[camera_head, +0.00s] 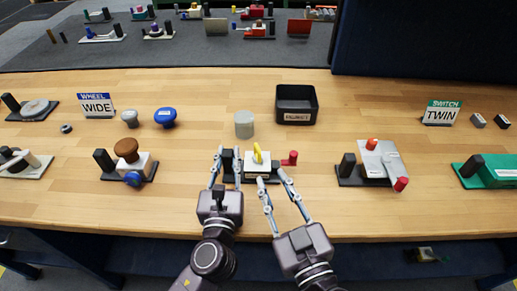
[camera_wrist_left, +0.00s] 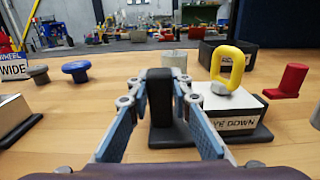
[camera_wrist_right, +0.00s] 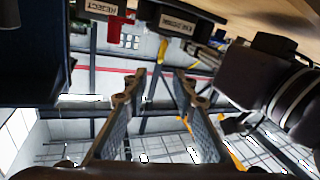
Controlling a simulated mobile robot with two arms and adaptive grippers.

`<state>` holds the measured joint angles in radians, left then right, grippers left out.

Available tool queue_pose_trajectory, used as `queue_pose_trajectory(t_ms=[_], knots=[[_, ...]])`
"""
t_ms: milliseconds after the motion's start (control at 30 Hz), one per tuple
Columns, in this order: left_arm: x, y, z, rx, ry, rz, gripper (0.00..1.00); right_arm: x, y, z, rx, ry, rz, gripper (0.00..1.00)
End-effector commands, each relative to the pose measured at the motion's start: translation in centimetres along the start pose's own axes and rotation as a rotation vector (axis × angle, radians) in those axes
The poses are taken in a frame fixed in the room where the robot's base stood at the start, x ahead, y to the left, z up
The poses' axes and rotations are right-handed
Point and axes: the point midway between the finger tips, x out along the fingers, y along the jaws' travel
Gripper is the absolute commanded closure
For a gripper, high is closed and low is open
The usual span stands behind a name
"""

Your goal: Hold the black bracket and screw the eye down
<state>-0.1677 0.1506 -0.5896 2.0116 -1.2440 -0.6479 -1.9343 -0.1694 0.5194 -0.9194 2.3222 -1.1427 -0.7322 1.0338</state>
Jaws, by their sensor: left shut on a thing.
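The black bracket (camera_head: 228,165) stands upright at the left end of a dark base. My left gripper (camera_wrist_left: 160,85) is shut on it, one finger on each side. The yellow eye (camera_head: 258,153) stands upright on a white block labelled EYE DOWN (camera_wrist_left: 235,115), right of the bracket; it is also in the left wrist view (camera_wrist_left: 232,65). My right gripper (camera_head: 273,175) is open and empty, in front of the block on its near right side. In the right wrist view, which appears upside down, the eye (camera_wrist_right: 163,50) shows beyond the gap between the fingertips.
A grey cylinder (camera_head: 244,124) and a black tray (camera_head: 297,104) stand behind. Other fixtures stand left, with a brown knob (camera_head: 126,150), and right, with a grey plate (camera_head: 381,161). Bare wood lies between them.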

Motion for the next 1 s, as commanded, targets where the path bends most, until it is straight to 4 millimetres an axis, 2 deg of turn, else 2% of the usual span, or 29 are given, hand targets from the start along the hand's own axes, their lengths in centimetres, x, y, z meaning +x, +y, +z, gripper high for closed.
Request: queue_pose_trajectory(t_ms=[33,600,800,1000], knots=[[-0.1,-0.1,-0.5,-0.001,0.009,-0.001,1.00,0.8,0.0,-0.2,-0.002,0.005,0.001,0.75],[-0.1,-0.1,-0.5,-0.001,0.009,-0.001,1.00,9.2,0.0,-0.1,-0.004,0.002,0.000,0.75],[-0.1,-0.1,-0.5,-0.001,0.009,-0.001,1.00,10.5,0.0,-0.1,-0.004,0.001,0.000,0.75],[-0.1,-0.1,-0.5,-0.001,0.009,-0.001,1.00,10.7,0.0,0.0,-0.003,0.000,-0.001,0.75]])
